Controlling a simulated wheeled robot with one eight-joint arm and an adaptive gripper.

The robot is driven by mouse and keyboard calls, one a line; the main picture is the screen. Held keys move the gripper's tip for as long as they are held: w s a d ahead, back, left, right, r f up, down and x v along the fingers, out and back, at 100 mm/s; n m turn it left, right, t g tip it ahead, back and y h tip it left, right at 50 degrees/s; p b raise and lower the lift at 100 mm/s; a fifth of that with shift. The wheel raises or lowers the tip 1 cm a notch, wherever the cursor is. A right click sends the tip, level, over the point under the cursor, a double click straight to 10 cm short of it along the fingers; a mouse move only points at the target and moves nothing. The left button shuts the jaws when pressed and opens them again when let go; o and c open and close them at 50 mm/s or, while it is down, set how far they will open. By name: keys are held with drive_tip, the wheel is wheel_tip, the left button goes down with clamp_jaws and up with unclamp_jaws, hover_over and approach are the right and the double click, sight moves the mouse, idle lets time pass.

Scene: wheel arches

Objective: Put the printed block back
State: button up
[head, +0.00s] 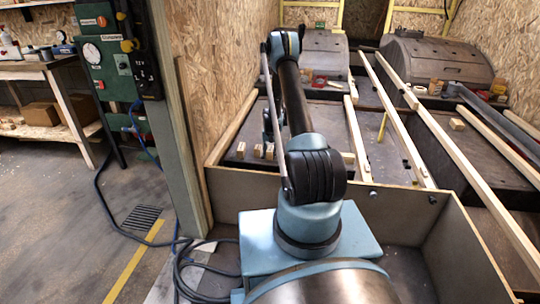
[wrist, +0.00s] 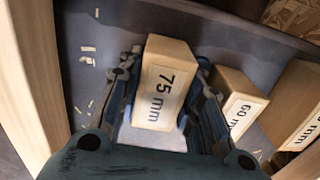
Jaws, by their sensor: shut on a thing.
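A light wooden block printed "75 mm" (wrist: 165,88) is between the two fingers of my gripper (wrist: 168,72) in the wrist view. The gripper is shut on it, with one finger along each side and the printed face toward the camera. Whether the block touches the grey surface below cannot be told. In the head view my arm hides most of the gripper, and I cannot tell which small block there is the held one.
A block printed "60 mm" (wrist: 238,104) stands close right of the gripper, with another printed block (wrist: 298,105) beyond. A wooden beam (wrist: 33,75) runs along the left. In the head view, a low wooden wall (head: 400,205) and long timbers (head: 395,115) surround the dark floor.

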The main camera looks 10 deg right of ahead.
drive_tip(key=shift+f, duration=0.1)
drive_tip(key=o, duration=1.2)
